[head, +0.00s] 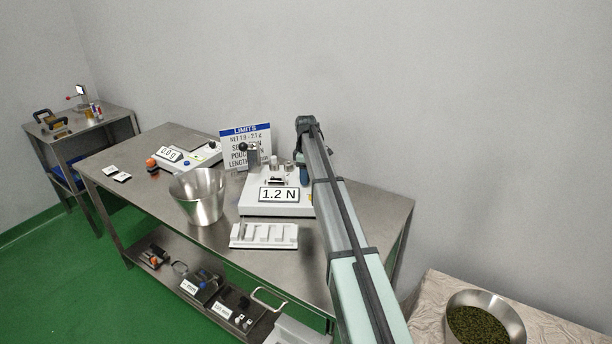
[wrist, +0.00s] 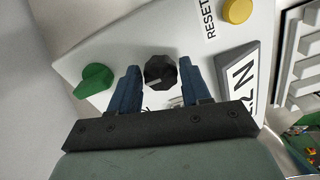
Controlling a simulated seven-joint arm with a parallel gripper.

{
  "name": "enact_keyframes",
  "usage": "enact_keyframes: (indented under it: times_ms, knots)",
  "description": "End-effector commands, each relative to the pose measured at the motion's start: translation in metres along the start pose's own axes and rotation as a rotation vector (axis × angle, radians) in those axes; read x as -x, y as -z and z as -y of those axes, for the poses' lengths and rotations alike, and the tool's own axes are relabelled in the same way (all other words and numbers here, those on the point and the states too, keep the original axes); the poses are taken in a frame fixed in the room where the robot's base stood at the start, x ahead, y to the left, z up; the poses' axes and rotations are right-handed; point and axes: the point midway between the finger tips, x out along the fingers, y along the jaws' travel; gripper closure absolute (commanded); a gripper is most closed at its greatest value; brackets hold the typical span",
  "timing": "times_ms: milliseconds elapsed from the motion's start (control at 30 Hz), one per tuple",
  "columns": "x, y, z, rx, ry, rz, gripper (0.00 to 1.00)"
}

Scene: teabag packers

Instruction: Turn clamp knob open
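The white tester (head: 262,209) with the "1.2 N" display (head: 279,194) stands on the steel table. In the wrist view a black faceted knob (wrist: 160,72) with a pale pointer line sits on its face. A green knob (wrist: 93,81) is to its left. I cannot read which one is labelled clamp. My gripper (wrist: 159,68) is open, its two blue fingers on either side of the black knob, with a visible gap each side. In the head view my gripper (head: 304,175) is at the tester's right side, where my arm hides part of it.
A yellow button (wrist: 237,11) marked RESET is right of the knob. On the table, a white slotted rack (head: 264,236) is in front of the tester, a steel bucket (head: 199,196) and a scale (head: 186,157) to its left. A limits sign (head: 246,140) stands behind.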

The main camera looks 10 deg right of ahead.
Motion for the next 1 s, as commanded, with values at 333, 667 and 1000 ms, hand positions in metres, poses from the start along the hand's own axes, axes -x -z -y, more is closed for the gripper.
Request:
enact_keyframes:
  times_ms: [333, 667, 1000]
  knots:
    - [0.0, 0.0, 0.0, -0.002, 0.0, 0.0, 0.35]
    - [0.024, 0.0, 0.0, -0.002, -0.001, 0.0, 0.35]
    - [0.09, 0.0, -0.001, -0.002, -0.001, 0.0, 0.35]
